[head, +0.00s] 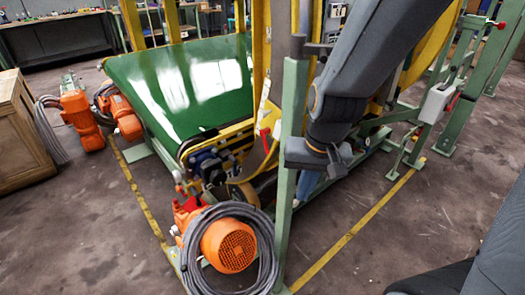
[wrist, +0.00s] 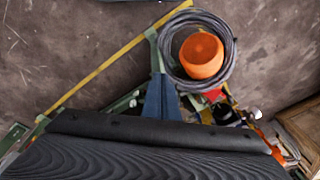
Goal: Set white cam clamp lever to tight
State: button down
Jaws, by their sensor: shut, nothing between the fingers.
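My gripper (wrist: 160,80) shows in the wrist view as two blue fingers pressed together with nothing between them. In the head view my gripper (head: 306,188) points down beside a green upright post, partly hidden by it. I cannot clearly pick out the white cam clamp lever in either view. A small pale part (wrist: 254,114) shows at the right of the wrist view, apart from the fingers, but I cannot tell what it is. My arm hides part of the machine behind it in the head view.
The green post (head: 289,130) stands close to my gripper. An orange motor (head: 229,246) with coiled grey cable lies left of it. A green conveyor belt (head: 185,85) is behind. A white box (head: 437,104) is on the right frame.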

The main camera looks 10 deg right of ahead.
aim_at(266, 150)
jog(key=w+a+f+m+t+h, duration=0.25)
jog(key=w+a+m+t, duration=0.55)
jog(key=w+a+m, duration=0.55)
jog(key=s+t+h, duration=0.1)
jog(key=s+r+m+t+h, duration=0.1)
jog(key=s+h, duration=0.1)
jog(key=s+r+m+t+h, duration=0.1)
jog(key=s+h, duration=0.1)
jog(key=shift+s+a+r+m, duration=0.1)
jog(key=shift+a+r+m, duration=0.05)
jog(key=shift+a+m, duration=0.1)
jog(key=shift+d, duration=0.15)
jog(key=p+x, duration=0.1)
jog(key=x, duration=1.3)
jog(key=shift+a+r, duration=0.1)
jog(key=shift+a, duration=0.1)
jog(key=shift+a+t, duration=0.15)
jog(key=shift+t, duration=0.15)
